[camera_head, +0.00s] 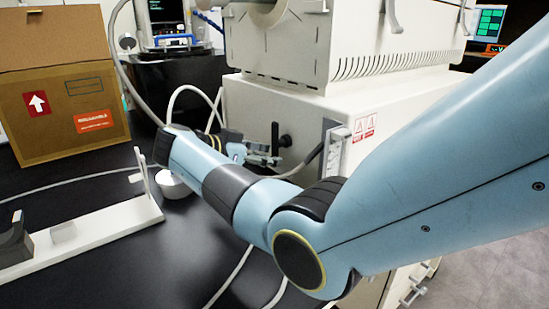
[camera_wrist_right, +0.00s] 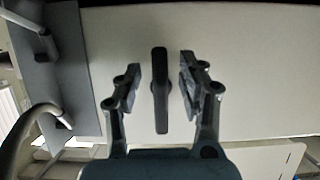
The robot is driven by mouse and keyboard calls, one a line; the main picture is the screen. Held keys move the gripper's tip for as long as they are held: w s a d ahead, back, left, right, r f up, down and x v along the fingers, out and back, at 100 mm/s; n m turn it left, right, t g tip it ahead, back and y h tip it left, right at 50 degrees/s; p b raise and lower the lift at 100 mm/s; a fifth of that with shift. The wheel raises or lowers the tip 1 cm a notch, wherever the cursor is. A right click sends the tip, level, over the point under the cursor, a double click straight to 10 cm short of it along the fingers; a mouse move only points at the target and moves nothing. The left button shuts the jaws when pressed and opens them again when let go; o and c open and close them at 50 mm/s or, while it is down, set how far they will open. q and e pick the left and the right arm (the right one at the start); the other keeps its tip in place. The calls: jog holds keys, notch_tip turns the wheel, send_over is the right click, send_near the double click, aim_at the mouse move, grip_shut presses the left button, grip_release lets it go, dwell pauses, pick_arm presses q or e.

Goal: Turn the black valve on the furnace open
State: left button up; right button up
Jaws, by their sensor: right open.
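The furnace (camera_head: 255,98) is a white cabinet with a vented upper body, in the middle of the head view. Its black valve (camera_head: 285,141) sticks out from the side panel, just beyond the right gripper. In the right wrist view the black valve handle (camera_wrist_right: 160,90) is a long bar that stands upright in the picture between the fingers. My right gripper (camera_head: 276,153) is open at the valve. In the wrist view its fingertips (camera_wrist_right: 160,78) lie on both sides of the handle, with a gap on each side. My left gripper is not in view.
A cardboard box (camera_head: 62,112) stands at the left on the black table (camera_head: 130,265). A white stand (camera_head: 95,228) lies in front of it. A small white cup (camera_head: 173,186) is under my right forearm. Hoses and a cable run across the table near the furnace.

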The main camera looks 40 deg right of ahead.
jog(key=shift+x, duration=1.5)
grip_shut()
